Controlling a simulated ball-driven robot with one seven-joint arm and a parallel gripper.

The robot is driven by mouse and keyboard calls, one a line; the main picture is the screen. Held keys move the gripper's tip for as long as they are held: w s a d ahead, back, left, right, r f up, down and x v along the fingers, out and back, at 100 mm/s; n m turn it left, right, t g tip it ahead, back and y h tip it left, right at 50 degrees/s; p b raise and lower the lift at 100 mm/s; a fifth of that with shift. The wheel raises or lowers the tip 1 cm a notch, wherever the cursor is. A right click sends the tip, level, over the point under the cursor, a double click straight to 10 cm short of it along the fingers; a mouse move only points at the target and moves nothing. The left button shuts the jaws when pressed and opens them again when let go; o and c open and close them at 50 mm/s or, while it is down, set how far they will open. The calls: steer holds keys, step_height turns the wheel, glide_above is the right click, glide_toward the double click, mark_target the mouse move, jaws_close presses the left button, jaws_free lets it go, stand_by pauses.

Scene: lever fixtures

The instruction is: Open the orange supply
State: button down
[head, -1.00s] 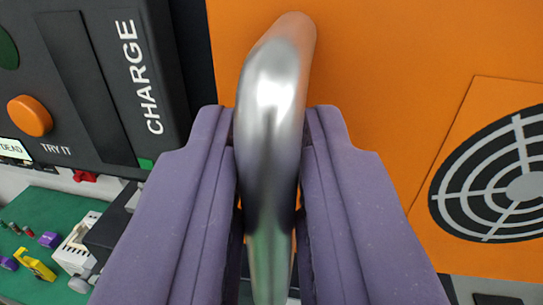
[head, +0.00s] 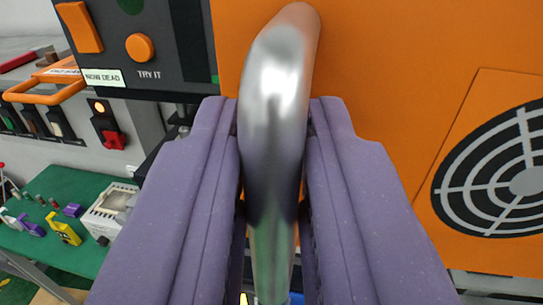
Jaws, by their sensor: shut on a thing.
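The orange supply (head: 400,60) is a flat orange panel filling the upper right of the head view, with a round black and grey fan grille (head: 500,180) on it. A shiny metal bar handle (head: 275,90) stands out from the orange face near its left edge. My gripper (head: 274,120) has its two purple fingers shut on this handle, one on each side. The lower end of the handle is partly hidden between the fingers.
A dark panel with an orange knob (head: 140,47) marked "TRY IT" is at the upper left. Farther left are an orange-handled box (head: 45,90) and a red switch (head: 113,139). A green table (head: 75,190) holds several small items and a white device (head: 108,212).

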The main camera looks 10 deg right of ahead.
steer(key=c, duration=1.2)
jaws_free()
steer(key=s, duration=0.5)
steer(key=s+a, duration=0.1)
steer(key=s, duration=0.1)
steer(key=shift+s+b, duration=0.3)
steer(key=shift+s, duration=0.05)
steer(key=shift+f, duration=0.1)
